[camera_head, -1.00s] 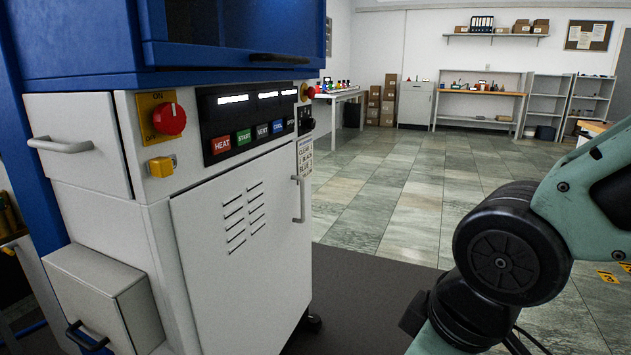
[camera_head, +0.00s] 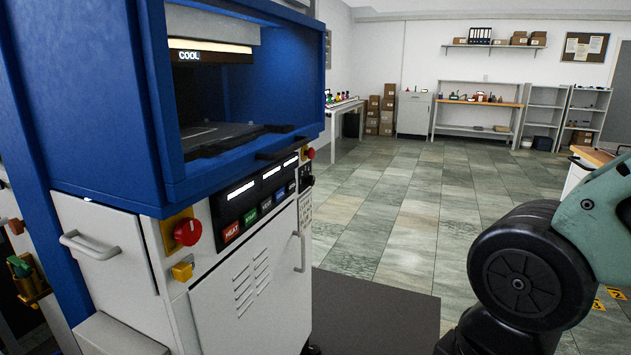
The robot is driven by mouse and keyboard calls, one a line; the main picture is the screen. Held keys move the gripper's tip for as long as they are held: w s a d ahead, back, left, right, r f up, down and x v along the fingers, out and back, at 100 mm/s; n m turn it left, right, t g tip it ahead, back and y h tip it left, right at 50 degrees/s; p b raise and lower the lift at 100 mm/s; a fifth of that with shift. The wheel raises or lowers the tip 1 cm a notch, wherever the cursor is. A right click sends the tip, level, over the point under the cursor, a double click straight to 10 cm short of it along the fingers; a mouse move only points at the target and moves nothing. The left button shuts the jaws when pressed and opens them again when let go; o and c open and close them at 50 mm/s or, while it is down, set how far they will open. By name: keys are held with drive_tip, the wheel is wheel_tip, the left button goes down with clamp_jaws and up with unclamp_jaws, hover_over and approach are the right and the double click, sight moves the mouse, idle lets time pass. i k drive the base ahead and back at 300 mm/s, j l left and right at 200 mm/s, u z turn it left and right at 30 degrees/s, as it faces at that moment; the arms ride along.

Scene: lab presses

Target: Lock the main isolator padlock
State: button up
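The main isolator is a red rotary knob (camera_head: 187,232) on a yellow plate on the white front of the press. Its pointer angle is hard to read in this view. Just below it is a small yellow padlock (camera_head: 182,271), attached at the panel; I cannot tell whether its shackle is shut. My gripper is out of view. Only a teal and black part of my arm shows at the right edge, well apart from the isolator.
The blue press housing (camera_head: 152,109) stands open above, with a display reading COOL. A drawer with a grey handle (camera_head: 90,246) is left of the isolator. Labelled buttons, including HEAT (camera_head: 231,232), are to its right. The tiled floor (camera_head: 400,200) is clear.

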sight(183, 271)
drive_tip(key=u, duration=1.6)
drive_tip(key=i+j, duration=0.15)
drive_tip(key=i, duration=0.3)
